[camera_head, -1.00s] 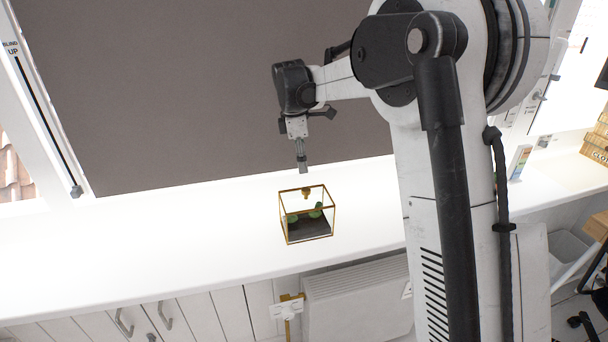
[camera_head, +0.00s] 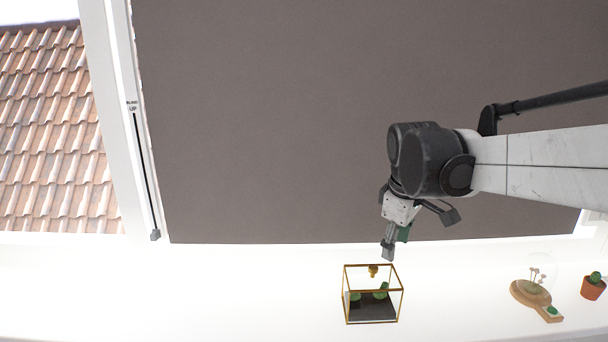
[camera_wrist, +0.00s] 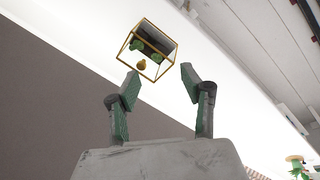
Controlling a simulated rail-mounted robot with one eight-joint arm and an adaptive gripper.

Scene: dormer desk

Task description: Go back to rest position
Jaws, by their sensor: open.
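My gripper (camera_head: 388,252) hangs above the white sill, just above and behind a glass terrarium (camera_head: 372,320) with a gold frame in the head view. In the wrist view my gripper (camera_wrist: 157,80) shows two fingers spread apart with nothing between them. The terrarium (camera_wrist: 128,58) appears beyond the fingertips, apart from them. It holds green plants on a dark base, and a small gold knob sits at its top.
A dark blind (camera_head: 300,120) covers the window behind my arm, with a roof (camera_head: 50,130) visible at left. A wooden board with a glass dome (camera_head: 530,292) and a potted cactus (camera_head: 593,286) stand at right. The sill (camera_head: 200,290) left of the terrarium is clear.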

